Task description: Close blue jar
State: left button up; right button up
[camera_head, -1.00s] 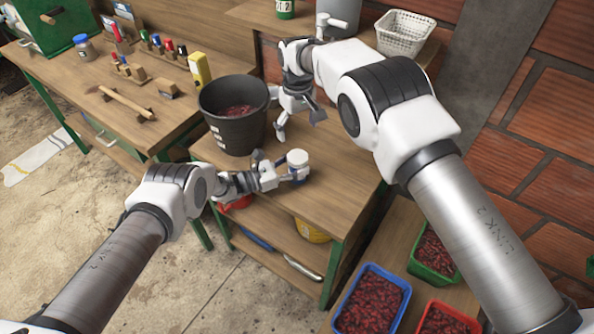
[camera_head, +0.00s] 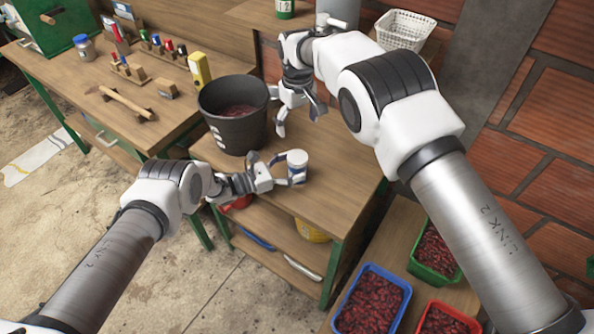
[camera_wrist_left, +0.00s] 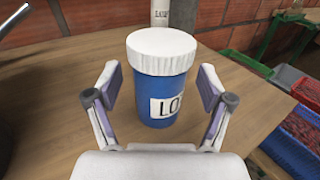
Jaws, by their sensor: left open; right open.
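The blue jar (camera_wrist_left: 165,95) stands upright on the wooden table, with a white label and a white lid (camera_wrist_left: 162,50) on its top. I cannot tell how tightly the lid sits. In the head view the jar (camera_head: 297,174) is near the table's front part, right of my left gripper. My left gripper (camera_head: 285,170) is open, its fingers spread on either side of the jar's lower body, with visible gaps in the left wrist view. My right gripper (camera_head: 300,118) is open and empty, above the table behind the jar.
A dark bucket (camera_head: 235,130) with red contents stands left of the right gripper. A white basket (camera_head: 404,30) is at the back. The table right of the jar is clear.

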pick_arm(q)
jog(key=v, duration=1)
jog(key=shift+s+a, duration=0.1)
jog(key=shift+a, duration=0.15)
jog(key=shift+s, duration=0.1)
